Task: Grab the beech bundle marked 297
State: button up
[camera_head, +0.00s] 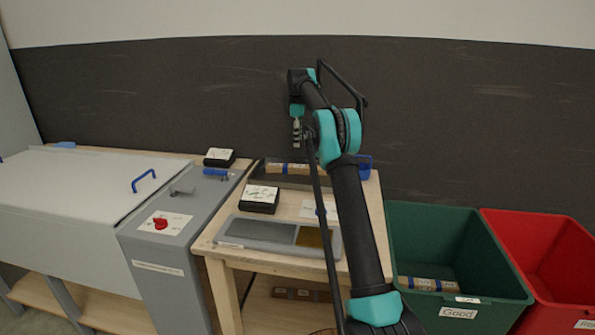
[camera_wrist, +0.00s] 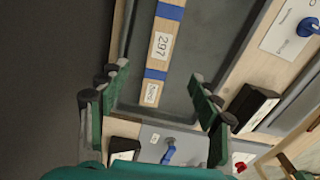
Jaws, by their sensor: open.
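The beech bundle marked 297 (camera_wrist: 156,62) is a pale wooden strip with blue bands and white labels. It lies in a dark grey tray (camera_wrist: 205,45), and one end runs out of the top of the wrist view. In the head view, a banded bundle (camera_head: 287,169) lies in the dark tray at the back of the wooden table. My gripper (camera_wrist: 160,98) is open and empty, its fingers apart on either side of the bundle's near end in the picture. In the head view my gripper (camera_head: 297,138) hangs above the tray, apart from the bundle.
A black box (camera_head: 260,199) and a flat grey panel (camera_head: 280,234) sit on the table (camera_head: 212,245). A grey machine (camera_head: 165,250) with a red knob stands left. A green bin (camera_head: 440,235) holding a bundle (camera_head: 430,284) and a red bin (camera_head: 545,255) stand right.

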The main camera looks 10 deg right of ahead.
send_over(299, 166)
jog(key=f, duration=0.7)
jog(key=shift+w+a+f, duration=0.2)
jog(key=shift+w+f, duration=0.15)
jog(key=shift+w, duration=0.05)
jog(key=shift+s+d+f, duration=0.1)
jog(key=shift+d+f, duration=0.05)
jog(key=shift+f, duration=1.2)
jog(key=shift+s+d+f, duration=0.1)
jog(key=shift+f, duration=1.25)
grip_shut()
notch_tip(299, 166, up, 20)
